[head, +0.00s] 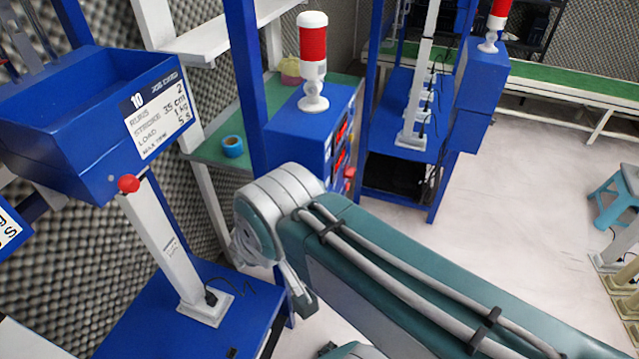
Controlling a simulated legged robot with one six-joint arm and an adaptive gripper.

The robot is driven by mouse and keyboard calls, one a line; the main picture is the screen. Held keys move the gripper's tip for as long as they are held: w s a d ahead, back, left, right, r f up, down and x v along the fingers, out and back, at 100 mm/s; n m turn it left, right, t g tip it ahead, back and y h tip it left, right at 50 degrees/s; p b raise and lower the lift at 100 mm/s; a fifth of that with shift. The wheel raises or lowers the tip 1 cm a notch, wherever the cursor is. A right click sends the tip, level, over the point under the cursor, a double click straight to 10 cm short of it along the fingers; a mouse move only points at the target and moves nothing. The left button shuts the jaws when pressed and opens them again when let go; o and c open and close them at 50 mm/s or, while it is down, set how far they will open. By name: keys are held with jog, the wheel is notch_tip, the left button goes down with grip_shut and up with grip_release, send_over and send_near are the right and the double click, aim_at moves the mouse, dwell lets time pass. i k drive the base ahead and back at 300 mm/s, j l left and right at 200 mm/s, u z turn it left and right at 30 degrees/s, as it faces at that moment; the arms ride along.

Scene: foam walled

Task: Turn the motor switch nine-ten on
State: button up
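A blue control box (305,128) stands beyond my arm, with a red-and-white lamp (313,62) on top. Its right face has red displays (341,132) and a red knob-like part (349,173) low down. This face is seen at a steep angle, so I cannot read any label or tell a switch's position. A sign (157,113) at the left reads 10. My arm crosses the lower right, and its white joint covers the box's lower front.
A white column (165,250) with a red ball (128,184) stands on a blue stand (150,325) at the left. Blue tape (232,146) lies on a green shelf. A second blue box (478,85) stands farther back. Pale floor (510,210) is open at the right, near a stool (617,195).

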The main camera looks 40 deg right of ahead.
aim_at(349, 173)
jog(key=k+z, duration=0.15)
jog(key=z, duration=0.9)
jog(key=l, duration=0.6)
jog(key=i+l+u, duration=0.2)
jog(key=i+l, duration=0.1)
